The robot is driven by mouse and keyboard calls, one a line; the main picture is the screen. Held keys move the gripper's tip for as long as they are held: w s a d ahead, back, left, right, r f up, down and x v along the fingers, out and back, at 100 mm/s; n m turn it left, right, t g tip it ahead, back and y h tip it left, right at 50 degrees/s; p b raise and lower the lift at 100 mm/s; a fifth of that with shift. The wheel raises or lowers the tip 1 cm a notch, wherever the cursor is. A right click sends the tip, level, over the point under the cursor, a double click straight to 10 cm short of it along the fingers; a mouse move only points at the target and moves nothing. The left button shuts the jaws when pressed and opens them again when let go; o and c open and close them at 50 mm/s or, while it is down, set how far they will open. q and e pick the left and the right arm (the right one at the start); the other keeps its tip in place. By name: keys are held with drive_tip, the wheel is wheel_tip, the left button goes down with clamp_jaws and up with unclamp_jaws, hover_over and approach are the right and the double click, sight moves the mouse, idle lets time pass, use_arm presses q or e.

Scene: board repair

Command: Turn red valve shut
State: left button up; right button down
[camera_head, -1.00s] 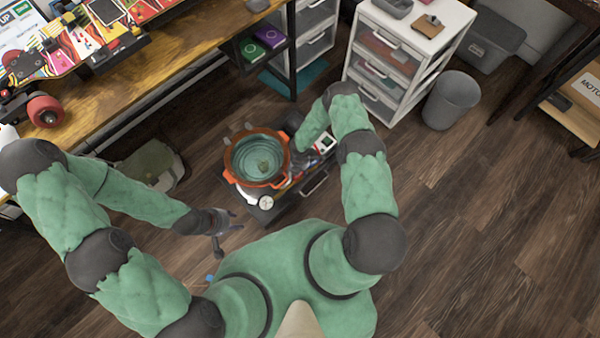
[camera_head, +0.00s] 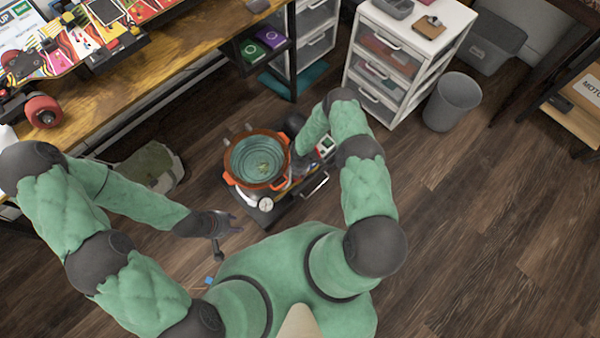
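No red valve can be made out in the head view. An orange-rimmed pot (camera_head: 284,177) with greenish liquid inside stands on a low dark unit in front of me. A round white gauge (camera_head: 266,204) sits at its near side. My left gripper (camera_head: 232,225) is low, left of the gauge and apart from the pot, above the floor; its fingers are small and dark, and their opening is unclear. My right arm reaches down at the pot's right side; its gripper (camera_head: 300,163) is mostly hidden by the forearm beside the pot.
A wooden workbench (camera_head: 180,62) with a skateboard (camera_head: 75,40) runs along the upper left. A green bag (camera_head: 150,166) lies on the floor below it. A white drawer unit (camera_head: 385,62) and a grey bin (camera_head: 453,101) stand upper right.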

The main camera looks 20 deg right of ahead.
drive_tip(key=m, duration=0.2)
drive_tip(key=m+p, duration=0.1)
drive_tip(key=m, duration=0.1)
drive_tip(key=shift+s, duration=0.25)
drive_tip(key=m, duration=0.4)
drive_tip(key=shift+s+d+m+p, duration=0.1)
drive_tip(key=shift+s+m+p, duration=0.15)
drive_tip(key=shift+m+p, duration=0.1)
drive_tip(key=m, duration=0.4)
drive_tip(key=shift+s, duration=0.25)
drive_tip(key=m, duration=0.5)
drive_tip(key=shift+s+a+p, duration=0.2)
drive_tip(key=shift+a+p, duration=0.05)
drive_tip(key=shift+p, duration=0.1)
drive_tip(key=c, duration=1)
unclamp_jaws()
